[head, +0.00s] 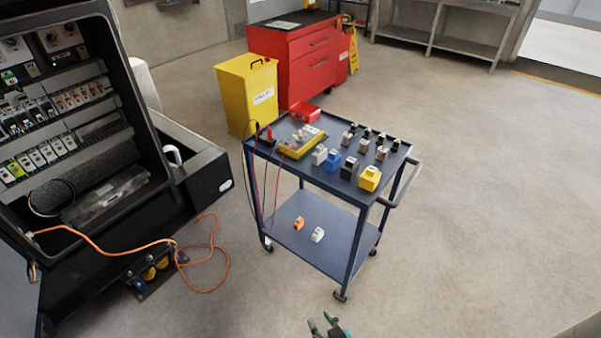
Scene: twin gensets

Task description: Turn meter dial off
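A yellow meter (302,142) lies on the top shelf of the blue cart (300,172), near its left back part. Its dial is too small to make out, so its setting cannot be told. A red and black item (265,136) with thin red and dark leads sits left of it at the cart's edge, and the leads hang down that side. My gripper (322,321) shows only at the bottom edge, in front of the cart and well apart from the meter. Its two fingertips stand apart with nothing seen between them.
Several small blocks, including a yellow one (370,178), and a red tray (304,112) share the cart top. An open electrical cabinet (150,110) stands left, with an orange cable (212,262) on the floor. A yellow bin (246,95) and red tool cabinet (305,60) stand behind. Floor at right is clear.

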